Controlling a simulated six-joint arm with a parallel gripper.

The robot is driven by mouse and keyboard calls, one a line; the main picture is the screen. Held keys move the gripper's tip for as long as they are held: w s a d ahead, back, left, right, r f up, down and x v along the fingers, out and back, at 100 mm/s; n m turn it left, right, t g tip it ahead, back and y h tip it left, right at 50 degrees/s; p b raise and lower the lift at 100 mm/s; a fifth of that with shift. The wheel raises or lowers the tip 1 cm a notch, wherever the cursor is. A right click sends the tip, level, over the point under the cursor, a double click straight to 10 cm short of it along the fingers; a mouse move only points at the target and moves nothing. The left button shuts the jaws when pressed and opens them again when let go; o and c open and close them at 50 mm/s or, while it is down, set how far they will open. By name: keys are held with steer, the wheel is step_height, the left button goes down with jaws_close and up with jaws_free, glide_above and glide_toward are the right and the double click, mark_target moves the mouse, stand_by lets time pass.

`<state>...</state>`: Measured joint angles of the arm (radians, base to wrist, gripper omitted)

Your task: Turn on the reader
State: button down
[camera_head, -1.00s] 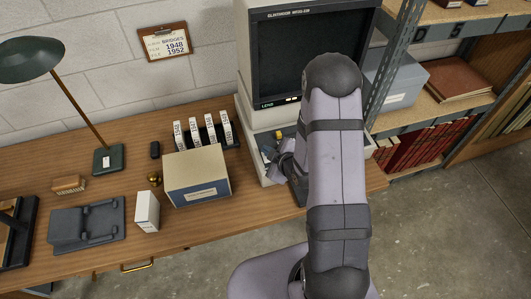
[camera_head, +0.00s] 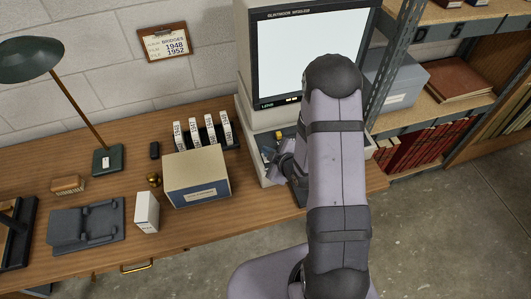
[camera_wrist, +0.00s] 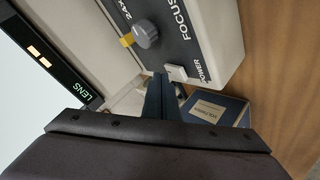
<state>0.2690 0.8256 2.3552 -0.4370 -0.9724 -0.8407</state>
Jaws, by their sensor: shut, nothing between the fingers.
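The reader (camera_head: 243,60) stands at the right end of the desk. Its screen (camera_head: 300,55) is lit white. In the wrist view its panel shows a focus knob (camera_wrist: 145,34) and a white switch marked POWER (camera_wrist: 176,72). My gripper (camera_wrist: 163,82) is shut and empty, with its tips right by the power switch; I cannot tell whether they touch it. In the head view my arm hides part of the reader's base, and my gripper (camera_head: 283,160) shows only partly beside it.
A cream box (camera_head: 197,180) stands left of the reader's base, with several labelled boxes (camera_head: 203,132) in a rack behind it. A desk lamp (camera_head: 108,158) is at the left. A metal shelf unit (camera_head: 440,115) stands at the right.

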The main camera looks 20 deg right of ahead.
steer(key=shift+s+r+p, duration=0.1)
steer(key=shift+r+p, duration=0.2)
steer(key=shift+r, duration=0.3)
steer(key=shift+s+r+p, duration=0.2)
steer(key=shift+r+p, duration=0.75)
steer(key=shift+r, duration=0.3)
steer(key=shift+s+r+p, duration=0.15)
steer(key=shift+r+p, duration=0.75)
steer(key=shift+r, duration=0.35)
